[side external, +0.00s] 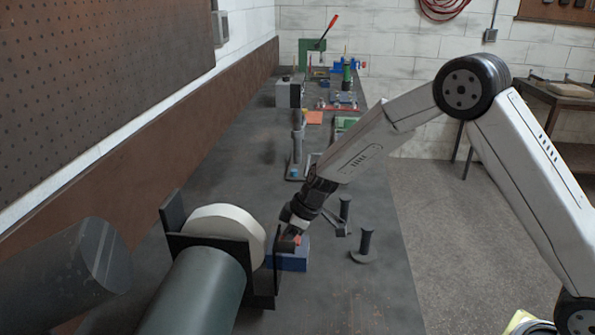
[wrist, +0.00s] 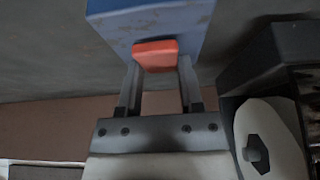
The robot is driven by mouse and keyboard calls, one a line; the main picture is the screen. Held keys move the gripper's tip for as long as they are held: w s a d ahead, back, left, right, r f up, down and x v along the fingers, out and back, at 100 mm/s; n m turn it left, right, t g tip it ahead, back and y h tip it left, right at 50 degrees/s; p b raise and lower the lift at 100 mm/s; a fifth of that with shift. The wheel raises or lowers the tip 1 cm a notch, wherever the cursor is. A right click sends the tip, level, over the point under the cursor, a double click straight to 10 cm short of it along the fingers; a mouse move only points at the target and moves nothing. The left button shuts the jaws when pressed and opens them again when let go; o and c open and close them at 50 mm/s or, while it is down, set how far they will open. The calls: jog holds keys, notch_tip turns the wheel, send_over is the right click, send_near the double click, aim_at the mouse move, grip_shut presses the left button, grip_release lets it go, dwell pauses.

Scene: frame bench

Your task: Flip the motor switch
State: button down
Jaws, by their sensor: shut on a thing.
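The motor switch is a blue box (side external: 290,260) with a red-orange switch lever (side external: 297,240), low in the middle of the side view, on the dark bench. In the wrist view the scuffed blue box (wrist: 150,18) fills the top centre and the red lever (wrist: 155,54) juts from it. My gripper (side external: 290,234) reaches down to the lever. In the wrist view its two grey fingers stand on either side of the lever, shut on it. The fingertips are small and partly hidden in the side view, and I cannot tell which way the lever is set.
A white disc (side external: 222,228) in a dark bracket and a dark green cylinder (side external: 198,295) stand close left of the switch box. A post on a round base (side external: 365,246) stands to the right. Several tools line the bench farther back. The front right bench surface (side external: 365,300) is clear.

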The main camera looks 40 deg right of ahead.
jog(key=shift+s+d+t+y, duration=0.1)
jog(key=shift+s+t+y, duration=0.1)
jog(key=shift+t+y, duration=0.4)
jog(key=shift+s+t+y, duration=0.15)
jog(key=shift+t+y, duration=0.45)
dwell(0.5)
jog(key=shift+c, duration=1.2)
grip_release()
jog(key=shift+d, duration=0.1)
jog(key=shift+d+r, duration=0.1)
jog(key=shift+s+d+r, duration=0.25)
jog(key=shift+d+r, duration=0.05)
jog(key=shift+r, duration=0.1)
jog(key=v, duration=0.6)
jog(key=shift+s, duration=0.15)
jog(key=shift+s+r, duration=0.1)
